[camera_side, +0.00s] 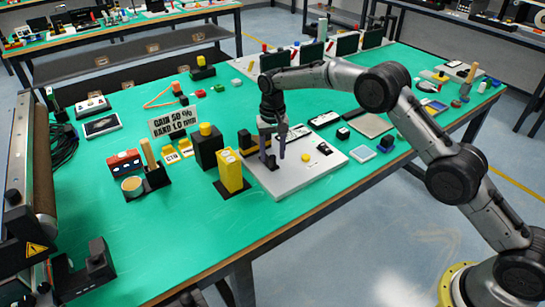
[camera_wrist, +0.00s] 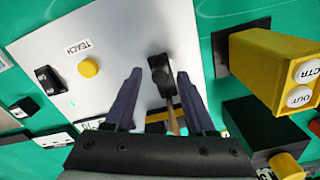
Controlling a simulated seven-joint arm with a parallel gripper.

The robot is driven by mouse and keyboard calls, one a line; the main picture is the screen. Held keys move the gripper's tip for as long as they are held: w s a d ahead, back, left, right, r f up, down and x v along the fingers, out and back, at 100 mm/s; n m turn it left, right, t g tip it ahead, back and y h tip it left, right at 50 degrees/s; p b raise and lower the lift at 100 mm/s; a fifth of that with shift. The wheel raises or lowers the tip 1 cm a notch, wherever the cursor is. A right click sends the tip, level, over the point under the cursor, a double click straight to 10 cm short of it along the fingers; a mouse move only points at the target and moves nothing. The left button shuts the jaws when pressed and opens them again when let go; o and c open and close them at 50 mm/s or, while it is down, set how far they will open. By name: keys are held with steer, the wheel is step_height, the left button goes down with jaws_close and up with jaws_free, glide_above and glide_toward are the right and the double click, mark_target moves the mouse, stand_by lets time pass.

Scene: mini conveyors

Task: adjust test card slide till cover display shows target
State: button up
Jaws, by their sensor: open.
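A light grey panel (camera_side: 295,177) lies on the green table; it fills much of the wrist view (camera_wrist: 110,35). It bears a yellow button (camera_wrist: 88,68) beside a TEACH label, and a black rocker switch (camera_wrist: 47,80). A black upright knob or handle (camera_wrist: 160,72) stands on the panel; I cannot tell if it is the test card slide. My gripper (camera_side: 277,160) is open, pointing down over the panel. In the wrist view its fingertips (camera_wrist: 158,75) appear on either side of the black handle, with gaps. A readable cover display is not clear in either view.
A sign (camera_side: 173,122) reads GAIN 50 % and BAND LO, its last line unclear. A yellow block (camera_side: 231,170) labelled CTR and OUT (camera_wrist: 275,65) stands close left of the panel in the side view. A black box with yellow top (camera_side: 206,148) is behind it.

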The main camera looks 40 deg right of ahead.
steer(key=shift+f, duration=0.95)
jaws_close()
stand_by(0.8)
